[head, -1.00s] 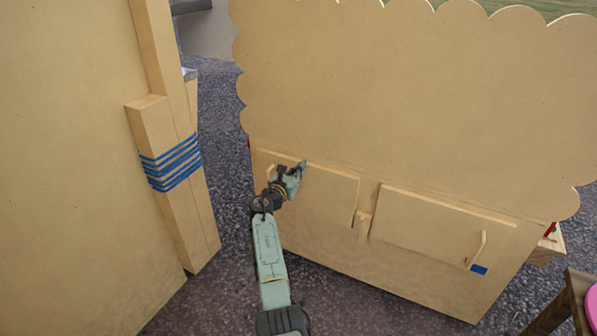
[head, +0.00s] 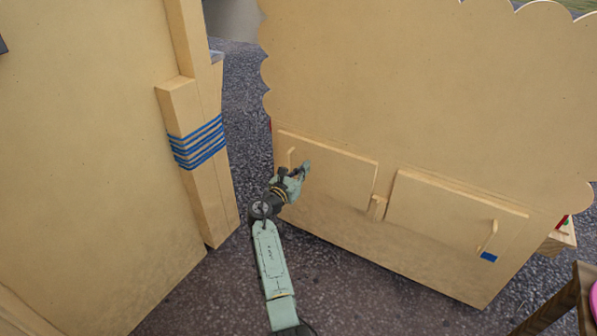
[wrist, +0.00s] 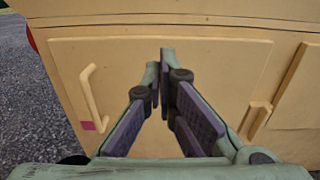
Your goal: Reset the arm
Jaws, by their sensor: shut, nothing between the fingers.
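My gripper (head: 301,171) is raised in front of the left cabinet door (head: 340,165) of a tan wooden stall. In the wrist view my gripper (wrist: 164,62) has its fingertips together and nothing between them. Behind the fingers is the same shut door (wrist: 215,75), with a pale bar handle (wrist: 94,98) to the left of the fingers. The fingers appear apart from the handle; the exact gap to the door is hard to tell.
A second shut door (head: 440,215) has a handle (head: 488,236) and a blue patch (head: 488,257). A wooden post (head: 205,150) wrapped in blue bands stands close at left. Dark gravel (head: 245,110) lies between. A stool (head: 565,300) is at lower right.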

